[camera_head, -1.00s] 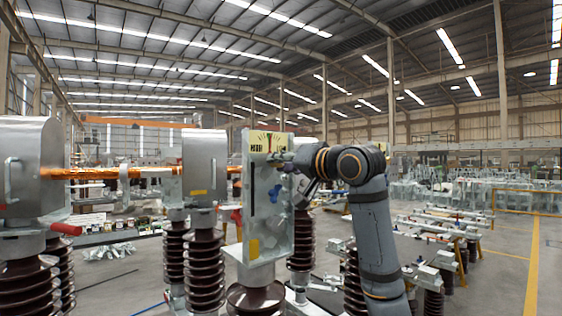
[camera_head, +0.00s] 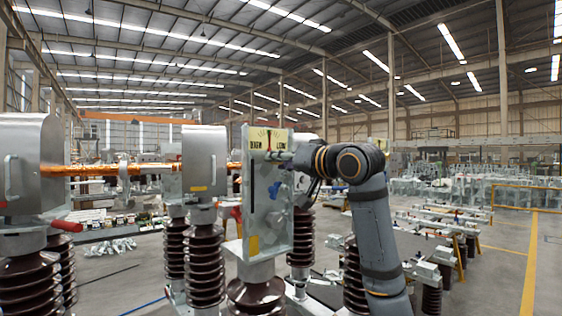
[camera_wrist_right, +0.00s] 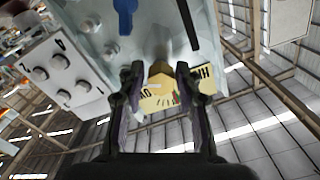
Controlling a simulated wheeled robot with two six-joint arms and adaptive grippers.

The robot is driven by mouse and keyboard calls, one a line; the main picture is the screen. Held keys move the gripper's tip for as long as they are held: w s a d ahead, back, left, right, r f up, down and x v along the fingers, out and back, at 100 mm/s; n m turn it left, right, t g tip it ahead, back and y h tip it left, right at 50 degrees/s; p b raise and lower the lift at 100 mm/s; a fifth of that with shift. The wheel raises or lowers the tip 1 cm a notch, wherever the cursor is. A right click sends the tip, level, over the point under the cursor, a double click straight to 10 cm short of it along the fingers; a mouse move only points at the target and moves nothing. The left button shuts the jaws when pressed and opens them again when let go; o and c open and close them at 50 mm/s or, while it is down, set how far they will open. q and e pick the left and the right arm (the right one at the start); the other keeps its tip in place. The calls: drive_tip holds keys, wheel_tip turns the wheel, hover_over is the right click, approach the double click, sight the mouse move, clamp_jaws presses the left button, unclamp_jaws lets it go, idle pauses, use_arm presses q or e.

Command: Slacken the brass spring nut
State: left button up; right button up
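A pale metal plate (camera_head: 268,220) stands upright at the centre of the head view, with a yellow HIGH/LOW gauge (camera_head: 268,139) and red pointer at its top. In the right wrist view the gauge label (camera_wrist_right: 158,98) appears upside down. A dull brass-coloured nut (camera_wrist_right: 160,70) shows there beside the label, between my fingertips. My right gripper (camera_wrist_right: 160,75) is open, with one finger on each side of the nut; narrow gaps seem to show. In the head view my right gripper (camera_head: 290,157) is at the plate's upper face and hides the nut. My left gripper is not in view.
A blue part (camera_wrist_right: 125,15) and a dark slot (camera_head: 252,188) are on the plate. Metal housings (camera_head: 203,165) on brown ribbed insulators (camera_head: 204,260) stand left, joined by a copper-coloured bar (camera_head: 90,170). A grey box with round studs (camera_wrist_right: 62,75) is left in the wrist view.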

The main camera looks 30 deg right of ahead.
drive_tip(key=shift+o, duration=0.9)
drive_tip(key=shift+r, duration=0.1)
drive_tip(key=shift+s, duration=0.1)
drive_tip(key=s, duration=0.7)
drive_tip(key=shift+s+d, duration=0.2)
drive_tip(key=shift+d, duration=0.05)
drive_tip(key=shift+d, duration=0.1)
